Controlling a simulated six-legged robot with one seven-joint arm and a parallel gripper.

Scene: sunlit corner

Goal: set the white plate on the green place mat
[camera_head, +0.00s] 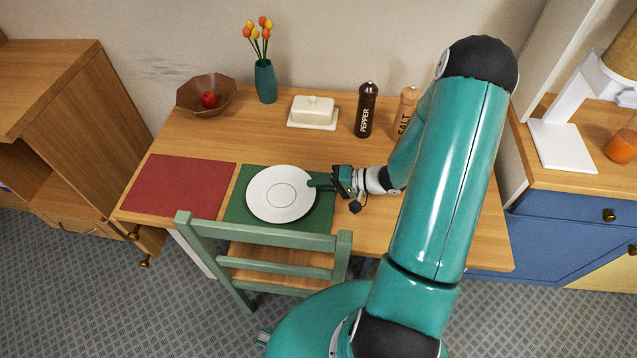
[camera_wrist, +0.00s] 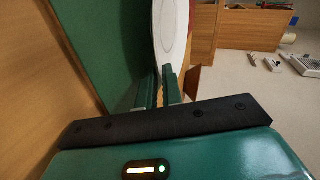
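The white plate (camera_head: 281,194) is over the green place mat (camera_head: 238,214), roughly level, at the table's front edge. My gripper (camera_head: 320,183) is at the plate's right rim. In the wrist view, the plate (camera_wrist: 172,28) shows nearly edge-on, with its rim between the two fingers of my gripper (camera_wrist: 159,88), which look closed on it. The mat (camera_wrist: 105,45) fills the left of that view, beside the plate's underside. I cannot tell whether the plate touches the mat.
A red mat (camera_head: 178,184) lies to the left. A bowl with an apple (camera_head: 209,100), a vase (camera_head: 265,82), a butter dish (camera_head: 313,112), a pepper mill (camera_head: 367,110) and a salt mill (camera_head: 407,108) stand farther back. A green chair (camera_head: 270,252) stands in front.

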